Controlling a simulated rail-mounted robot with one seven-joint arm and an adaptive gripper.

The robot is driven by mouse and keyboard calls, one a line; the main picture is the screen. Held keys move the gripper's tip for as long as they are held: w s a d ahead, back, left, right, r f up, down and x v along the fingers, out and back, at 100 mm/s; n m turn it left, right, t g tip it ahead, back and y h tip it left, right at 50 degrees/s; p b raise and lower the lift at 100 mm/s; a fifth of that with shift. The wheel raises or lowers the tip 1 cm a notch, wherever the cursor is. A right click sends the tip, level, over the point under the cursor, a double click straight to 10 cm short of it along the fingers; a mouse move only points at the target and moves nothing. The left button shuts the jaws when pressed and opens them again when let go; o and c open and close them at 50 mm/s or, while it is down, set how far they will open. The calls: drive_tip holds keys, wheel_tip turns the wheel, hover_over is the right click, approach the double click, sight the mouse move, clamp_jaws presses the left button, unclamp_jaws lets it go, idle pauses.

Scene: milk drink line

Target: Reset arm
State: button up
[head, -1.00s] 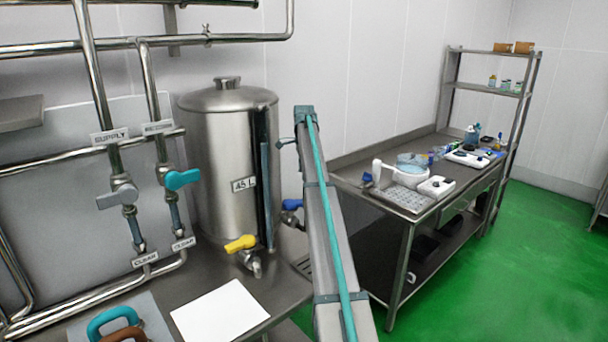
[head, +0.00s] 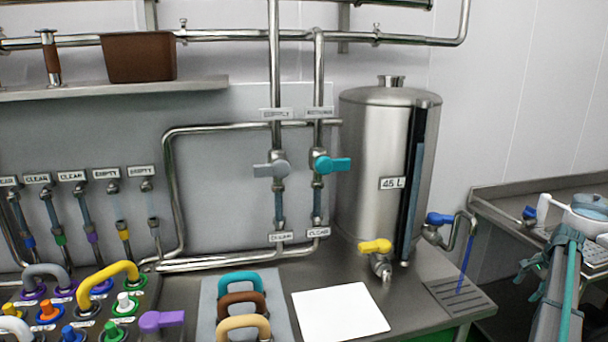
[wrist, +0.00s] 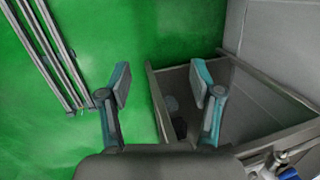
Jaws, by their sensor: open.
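My gripper (wrist: 161,82) shows in the wrist view with its two teal-padded fingers wide apart and nothing between them. Beyond and below the fingers are green floor (wrist: 70,90) and a metal table with a lower shelf (wrist: 245,110). In the head view, part of my arm (head: 550,312) shows at the lower right edge, in front of the side table.
The steel tank marked 45 L (head: 375,150) has a yellow-handled tap (head: 375,247) and a blue-handled tap (head: 440,219); a thin blue line runs below its spout. A white sheet (head: 340,312), coloured handles (head: 243,305) and several valves lie along the counter. A side table (head: 500,215) stands right.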

drive_tip(key=s+a+f+n+t+b, duration=0.1)
drive_tip(key=s+f+b, duration=0.1)
drive_tip(key=s+f, duration=0.45)
drive_tip(key=s+a+f+n+b, duration=0.15)
drive_tip(key=s+f, duration=0.25)
drive_tip(key=f, duration=0.6)
drive_tip(key=s+a+f+n+g+y+p, duration=0.15)
drive_tip(key=a+f, duration=0.45)
drive_tip(key=a, duration=0.6)
drive_tip(key=s+a+f+n+g+p, duration=0.25)
drive_tip(key=a+f, duration=0.35)
drive_tip(key=a, duration=0.7)
drive_tip(key=s+a+f+n+g+p, duration=0.1)
drive_tip(key=s+a+f+n+p, duration=0.15)
drive_tip(key=a+f, duration=0.7)
drive_tip(key=s+a+n+g+p, duration=0.35)
drive_tip(key=s+a, duration=1.05)
drive_tip(key=a, duration=0.5)
drive_tip(key=s+a+r+n+h+p, duration=0.1)
drive_tip(key=s+a+n, duration=0.1)
drive_tip(key=s, duration=0.6)
drive_tip(key=s+a+r+n+g+h+p, duration=0.1)
drive_tip(key=s+a, duration=0.3)
drive_tip(key=s, duration=0.5)
drive_tip(key=shift+a+r+n+h+p, duration=0.3)
drive_tip(key=shift+r+n+h, duration=0.25)
drive_tip(key=shift+n, duration=0.2)
drive_tip(key=shift+g, duration=0.25)
drive_tip(key=shift+c, duration=0.3)
